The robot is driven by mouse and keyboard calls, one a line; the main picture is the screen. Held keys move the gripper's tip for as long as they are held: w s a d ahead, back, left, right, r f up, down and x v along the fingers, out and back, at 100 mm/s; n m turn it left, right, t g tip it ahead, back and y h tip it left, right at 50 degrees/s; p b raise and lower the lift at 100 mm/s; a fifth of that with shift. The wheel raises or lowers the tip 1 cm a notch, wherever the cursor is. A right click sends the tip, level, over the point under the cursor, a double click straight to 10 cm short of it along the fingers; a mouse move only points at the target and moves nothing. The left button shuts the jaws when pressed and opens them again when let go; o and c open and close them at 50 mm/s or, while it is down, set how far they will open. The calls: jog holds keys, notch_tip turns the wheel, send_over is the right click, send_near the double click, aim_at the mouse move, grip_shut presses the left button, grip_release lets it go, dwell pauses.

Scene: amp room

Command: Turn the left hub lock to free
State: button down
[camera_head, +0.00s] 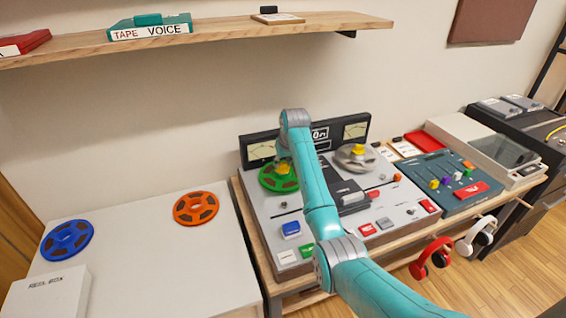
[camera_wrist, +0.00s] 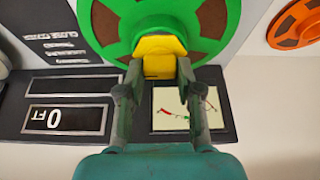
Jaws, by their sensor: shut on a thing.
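The left hub lock is a yellow knob, seen in the wrist view (camera_wrist: 160,46) at the middle of a green reel (camera_wrist: 205,20). My gripper (camera_wrist: 160,70) has its two fingers on either side of the yellow knob and is shut on it. In the head view my arm comes down over the green reel (camera_head: 267,181) on the tape machine (camera_head: 262,206), at its left hub. The arm's end covers most of the left hub lock there. I cannot read which way the lock is turned.
A grey reel (camera_head: 345,163) with a yellow right hub lock (camera_head: 357,150) sits beside my arm. Two meters stand behind the reels. A mixer (camera_head: 436,190) is on the right. Blue (camera_head: 67,240) and orange (camera_head: 195,208) reels lie on the left table. A shelf (camera_head: 230,30) hangs above.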

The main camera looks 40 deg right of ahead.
jog(key=n+y, duration=0.1)
jog(key=n, duration=0.3)
jog(key=shift+d+n+y, duration=0.2)
jog(key=shift+n+y, duration=0.1)
jog(key=shift+y, duration=0.1)
jog(key=n+y, duration=0.1)
jog(key=n, duration=0.3)
jog(key=shift+g+y, duration=0.3)
jog(key=shift+y, duration=0.1)
jog(key=n+g+y, duration=0.1)
jog(key=n, duration=0.3)
jog(key=shift+w, duration=0.1)
jog(key=shift+d+n+g+y, duration=0.1)
jog(key=shift+n+g+y, duration=0.2)
jog(key=shift+n, duration=0.85)
jog(key=shift+n+g+y, duration=0.1)
jog(key=shift+n+g, duration=0.3)
jog(key=shift+n, duration=0.75)
jog(key=c, duration=0.8)
grip_release()
jog(key=shift+o, duration=0.2)
jog(key=v, duration=1.2)
jog(key=shift+w, duration=0.15)
